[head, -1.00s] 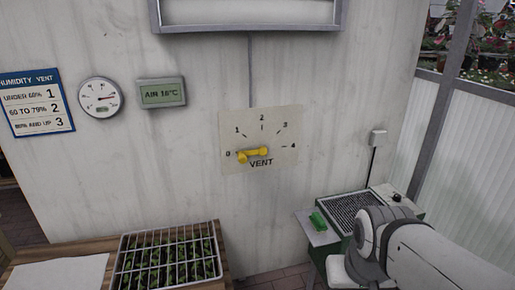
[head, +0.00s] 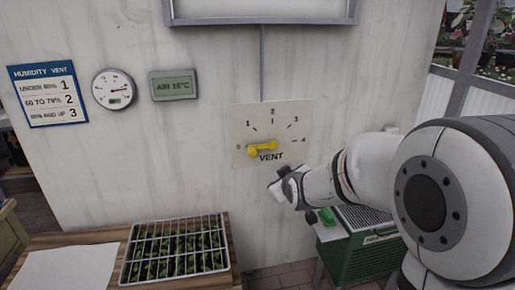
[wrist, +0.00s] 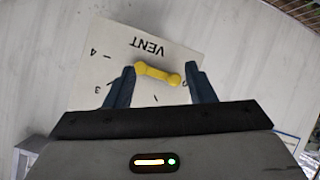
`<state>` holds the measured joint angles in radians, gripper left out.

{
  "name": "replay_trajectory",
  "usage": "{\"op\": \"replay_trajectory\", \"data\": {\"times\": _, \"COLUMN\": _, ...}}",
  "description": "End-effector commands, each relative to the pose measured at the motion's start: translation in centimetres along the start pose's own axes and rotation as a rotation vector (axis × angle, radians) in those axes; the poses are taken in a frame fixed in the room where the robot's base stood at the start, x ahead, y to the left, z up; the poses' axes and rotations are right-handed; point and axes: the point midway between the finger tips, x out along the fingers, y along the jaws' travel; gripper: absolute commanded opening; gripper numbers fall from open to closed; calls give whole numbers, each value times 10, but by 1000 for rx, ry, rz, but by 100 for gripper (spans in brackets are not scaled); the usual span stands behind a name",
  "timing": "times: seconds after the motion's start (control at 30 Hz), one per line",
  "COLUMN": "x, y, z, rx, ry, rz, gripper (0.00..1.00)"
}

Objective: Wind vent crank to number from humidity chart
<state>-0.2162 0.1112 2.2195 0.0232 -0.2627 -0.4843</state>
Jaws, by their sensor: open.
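The yellow vent crank (head: 262,148) sits on a pale dial plate (head: 287,119) marked 0 to 4, with its handle end toward 0. A humidity chart (head: 48,96) hangs at left: under 60% is 1, 60 to 79% is 2, 80% and up appears to be 3. Beside it is a round gauge (head: 114,89) whose needle points right; its exact reading is too small to tell. My gripper (head: 276,186) is below and right of the crank in the head view. In the wrist view my gripper (wrist: 160,80) is open, its two dark fingers either side of the yellow crank (wrist: 158,74), apparently not gripping it.
A grey display (head: 173,85) reads about AIR 16°C. A wooden bench (head: 240,284) with a wire-covered seedling tray (head: 225,275) stands below left. A green cabinet (head: 362,262) stands below right.

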Motion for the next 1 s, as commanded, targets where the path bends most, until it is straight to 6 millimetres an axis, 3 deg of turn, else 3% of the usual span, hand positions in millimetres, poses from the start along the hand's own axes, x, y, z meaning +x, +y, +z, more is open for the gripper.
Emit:
{"op": "replay_trajectory", "data": {"times": 0.03, "x": 23, "y": -8, "z": -11, "rx": -50, "ry": 62, "rz": 26, "gripper": 50}}
{"op": "replay_trajectory", "data": {"times": 0.1, "x": 47, "y": -14, "z": -28, "rx": -123, "ry": 157, "rz": 79, "gripper": 50}}
{"op": "replay_trajectory", "data": {"times": 0.23, "x": 76, "y": -27, "z": -50, "rx": -227, "ry": 294, "rz": 173, "gripper": 50}}
{"op": "replay_trajectory", "data": {"times": 0.5, "x": 97, "y": -39, "z": -69, "rx": -316, "ry": 412, "rz": 276, "gripper": 50}}
{"op": "replay_trajectory", "data": {"times": 1.0, "x": 156, "y": -24, "z": -99, "rx": -317, "ry": 415, "rz": 280, "gripper": 50}}
